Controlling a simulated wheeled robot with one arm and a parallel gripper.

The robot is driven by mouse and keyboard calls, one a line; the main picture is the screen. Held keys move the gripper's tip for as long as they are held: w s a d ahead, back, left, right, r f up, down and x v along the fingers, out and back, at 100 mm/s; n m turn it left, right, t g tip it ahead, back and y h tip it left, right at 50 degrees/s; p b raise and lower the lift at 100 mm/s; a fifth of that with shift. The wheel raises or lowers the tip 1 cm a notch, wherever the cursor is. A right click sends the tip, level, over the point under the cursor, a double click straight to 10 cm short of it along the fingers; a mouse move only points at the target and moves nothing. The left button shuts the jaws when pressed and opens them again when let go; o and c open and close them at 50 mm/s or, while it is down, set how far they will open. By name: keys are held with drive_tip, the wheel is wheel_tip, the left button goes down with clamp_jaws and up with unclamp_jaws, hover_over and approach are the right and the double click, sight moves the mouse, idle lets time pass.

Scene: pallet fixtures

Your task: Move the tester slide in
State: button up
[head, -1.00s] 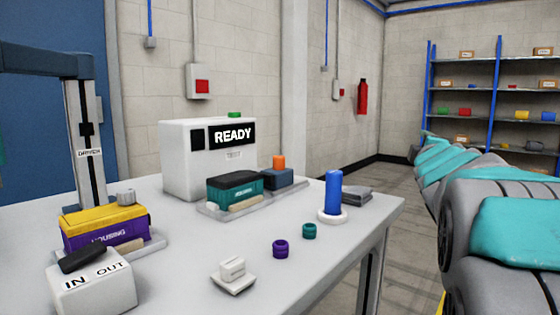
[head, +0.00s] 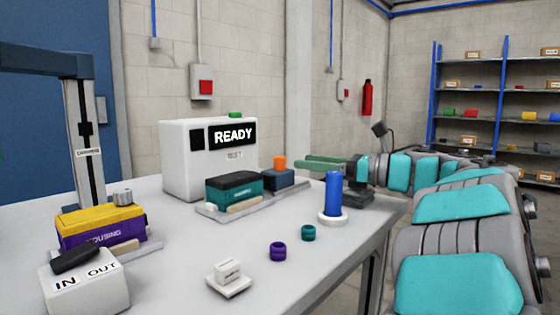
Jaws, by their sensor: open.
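The tester (head: 180,160) is a white box with a READY display at the back of the table. In front of it lies a low grey slide track (head: 250,209) carrying a teal housing (head: 232,196) with a black lid. My gripper (head: 308,161) is open and empty. Its green fingers point left, a little right of the knob and apart from it in the picture. The exact depth gap is unclear.
A blue cylinder (head: 333,192) on a white base stands in front of my gripper. Purple (head: 278,251) and teal (head: 309,233) rings and a white piece (head: 229,278) lie nearer. A yellow and purple housing (head: 103,228) and an IN/OUT box (head: 88,286) stand at left.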

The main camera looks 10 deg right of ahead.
sight(280, 157)
drive_tip(key=shift+a+f, duration=0.15)
drive_tip(key=shift+a, duration=0.05)
drive_tip(key=p+x, duration=0.1)
drive_tip(key=x, duration=0.6)
drive_tip(key=shift+w+a, duration=0.15)
clamp_jaws()
idle(1.2)
